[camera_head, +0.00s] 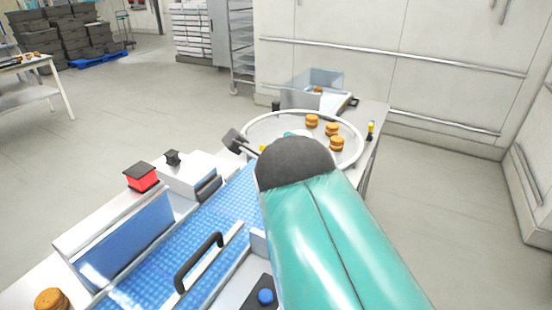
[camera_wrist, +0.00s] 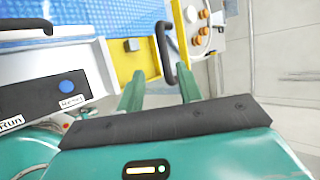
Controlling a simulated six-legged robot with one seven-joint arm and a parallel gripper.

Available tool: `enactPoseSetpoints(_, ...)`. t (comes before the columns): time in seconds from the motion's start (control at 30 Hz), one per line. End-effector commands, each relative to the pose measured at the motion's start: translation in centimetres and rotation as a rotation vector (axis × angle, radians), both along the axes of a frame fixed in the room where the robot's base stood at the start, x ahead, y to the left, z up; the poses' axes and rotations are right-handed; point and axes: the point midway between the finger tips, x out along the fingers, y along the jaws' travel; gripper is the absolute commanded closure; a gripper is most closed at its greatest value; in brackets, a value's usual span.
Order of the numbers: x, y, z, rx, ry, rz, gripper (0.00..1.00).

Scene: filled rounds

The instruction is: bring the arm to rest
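My arm (camera_head: 330,240), in green covers with a dark rounded joint, reaches from the lower right over the machine in the head view. My gripper itself is hidden there. In the wrist view my gripper (camera_wrist: 160,88) has its two green fingers apart, with nothing seen held between them. A black handle (camera_wrist: 161,50) shows just beyond the fingertips; I cannot tell how near it is.
The blue conveyor belt (camera_head: 222,213) has a black handle (camera_head: 198,262) over it. A round table (camera_head: 262,128) beyond it bears several filled rounds (camera_head: 332,129). A clear bin (camera_head: 300,98) stands behind. A button panel (camera_wrist: 45,95) is near my gripper. Floor at right (camera_head: 440,200) is free.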

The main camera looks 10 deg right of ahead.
Motion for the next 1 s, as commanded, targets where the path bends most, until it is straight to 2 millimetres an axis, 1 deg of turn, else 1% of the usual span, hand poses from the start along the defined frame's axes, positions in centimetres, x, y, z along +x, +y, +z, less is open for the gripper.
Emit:
enactPoseSetpoints(0.1,-0.6,0.1,0.4,0.0,0.0,0.0,0.64)
enactPoseSetpoints(0.4,-0.6,0.0,0.4,-0.004,0.003,0.003,0.64)
enactPoseSetpoints(0.57,-1.1,-0.7,-0.4,-0.087,0.037,0.068,0.64)
enactPoseSetpoints(0.77,-2.7,-2.5,-2.5,-0.336,0.137,0.291,0.64)
enactPoseSetpoints(1.0,-4.8,-4.6,-5.3,-0.636,0.255,0.62,0.64)
